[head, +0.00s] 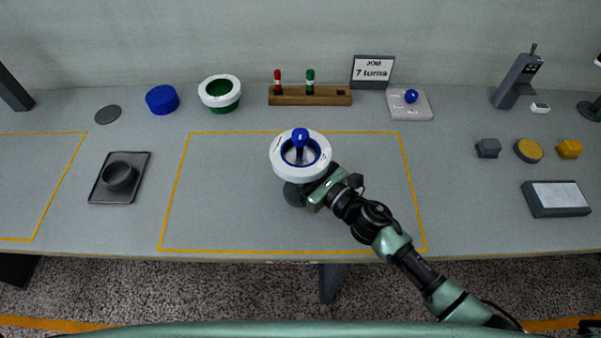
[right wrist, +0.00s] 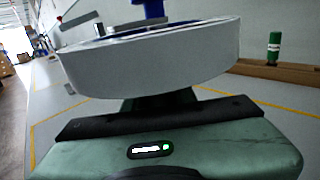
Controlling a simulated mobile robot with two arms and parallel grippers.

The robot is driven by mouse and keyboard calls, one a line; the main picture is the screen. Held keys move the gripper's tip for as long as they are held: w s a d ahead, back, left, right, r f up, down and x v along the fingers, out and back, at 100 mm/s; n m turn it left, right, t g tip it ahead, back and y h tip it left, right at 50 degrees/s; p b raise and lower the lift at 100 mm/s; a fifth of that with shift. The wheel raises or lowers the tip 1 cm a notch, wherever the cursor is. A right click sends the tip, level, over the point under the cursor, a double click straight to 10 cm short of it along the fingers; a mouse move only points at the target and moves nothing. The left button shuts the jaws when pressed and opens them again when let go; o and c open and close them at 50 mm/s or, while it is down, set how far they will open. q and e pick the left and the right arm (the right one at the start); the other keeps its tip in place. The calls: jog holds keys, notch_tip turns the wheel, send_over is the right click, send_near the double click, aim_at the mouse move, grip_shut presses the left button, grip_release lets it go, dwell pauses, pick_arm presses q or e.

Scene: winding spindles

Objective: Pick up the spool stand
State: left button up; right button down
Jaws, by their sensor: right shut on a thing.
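The spool stand has a dark round base (head: 294,195) and a blue knob (head: 300,137) on top, with a white ring-shaped spool (head: 316,170) with a blue inside around its post. It is inside the middle yellow outline on the table. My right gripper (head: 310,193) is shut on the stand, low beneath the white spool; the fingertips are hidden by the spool. In the right wrist view the spool's white rim (right wrist: 160,62) is just beyond my gripper body, and the blue post rises above it. Whether the base touches the table is unclear. My left gripper is not in view.
A black tray with a ring (head: 119,177) lies to the left. The outlined area is otherwise clear.

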notch_tip(320, 180, up, 20)
jog(key=p, duration=0.6)
jog(key=shift+r+p, duration=0.15)
jog(key=shift+p, duration=0.2)
jog(key=shift+f+b, duration=7.8)
jog(key=shift+f, duration=1.65)
jog(key=shift+f+b, duration=0.5)
jog(key=shift+f, duration=0.2)
